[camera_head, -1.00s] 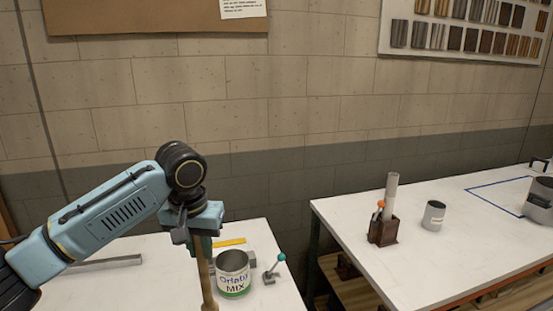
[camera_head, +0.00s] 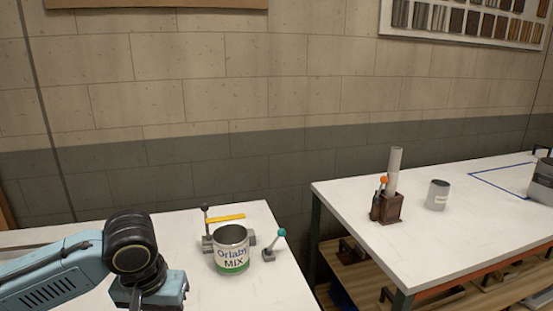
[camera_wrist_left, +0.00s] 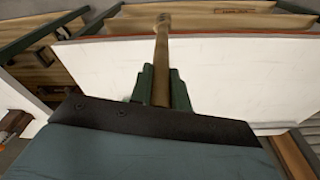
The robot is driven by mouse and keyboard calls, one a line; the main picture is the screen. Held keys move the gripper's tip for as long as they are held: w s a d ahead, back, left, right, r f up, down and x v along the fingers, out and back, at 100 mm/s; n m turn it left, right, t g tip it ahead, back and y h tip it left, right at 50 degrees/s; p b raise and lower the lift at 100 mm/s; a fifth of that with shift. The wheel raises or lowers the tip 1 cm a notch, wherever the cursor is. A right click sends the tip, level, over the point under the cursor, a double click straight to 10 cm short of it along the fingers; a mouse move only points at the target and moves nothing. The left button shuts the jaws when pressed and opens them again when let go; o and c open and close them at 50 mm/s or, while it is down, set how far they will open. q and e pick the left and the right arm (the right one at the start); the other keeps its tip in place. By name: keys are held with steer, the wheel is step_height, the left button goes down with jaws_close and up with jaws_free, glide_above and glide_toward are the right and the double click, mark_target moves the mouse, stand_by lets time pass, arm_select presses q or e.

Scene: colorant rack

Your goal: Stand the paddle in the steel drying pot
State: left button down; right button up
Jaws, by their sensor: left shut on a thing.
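My left gripper (camera_wrist_left: 161,84) is shut on the paddle (camera_wrist_left: 162,48), a brown wooden stick that runs away from the jaws in the left wrist view. In the head view the gripper is at the bottom left (camera_head: 137,302), partly cut off, and the paddle does not show. A small grey steel pot (camera_head: 437,196) with a pale label stands upright on the right table. A larger steel vessel (camera_head: 543,182) is cut by the right edge; I cannot tell for certain which is the drying pot. The right gripper is not in view.
An "Orlaby MIX" can (camera_head: 231,250) stands on the left table (camera_head: 190,222), beside a teal-knobbed lever (camera_head: 274,246). A brown holder (camera_head: 387,208) with a tall grey tube (camera_head: 394,171) stands left of the small pot. A gap separates the tables.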

arm_select(q)
steer(key=w+r+p, duration=0.6)
steer(key=w+p, duration=0.1)
steer(key=p, duration=0.1)
steer(key=shift+w, duration=0.4)
